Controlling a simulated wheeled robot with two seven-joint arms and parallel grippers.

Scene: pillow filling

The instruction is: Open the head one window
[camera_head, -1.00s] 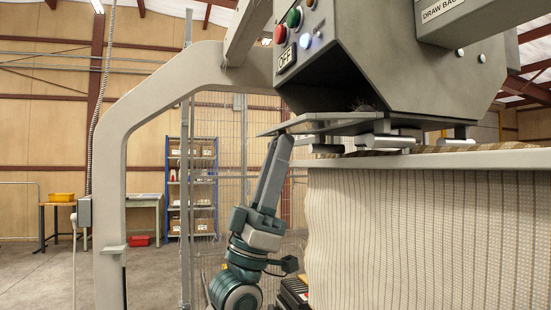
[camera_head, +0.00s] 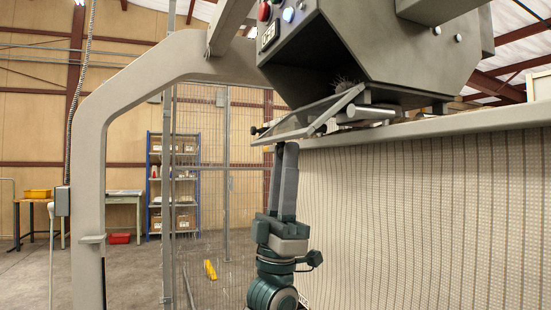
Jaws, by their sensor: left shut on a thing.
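The machine head (camera_head: 400,50) is a grey angular housing at the upper right. Its window (camera_head: 312,117) is a framed, see-through panel below the head's slanted front. It stands tilted, its lower left edge out toward the left and its upper right edge near the head. A dark opening with bristly material shows behind it. My left gripper (camera_head: 284,146) reaches up from below and is shut on the window's lower left edge; the fingertips are partly hidden there. My right gripper is out of view.
A grey curved frame (camera_head: 92,160) stands at the left. A pale rail (camera_head: 440,126) and a striped fabric panel (camera_head: 420,220) fill the right, close to my left arm. A wire mesh fence (camera_head: 225,190) and a blue shelf (camera_head: 172,180) stand behind.

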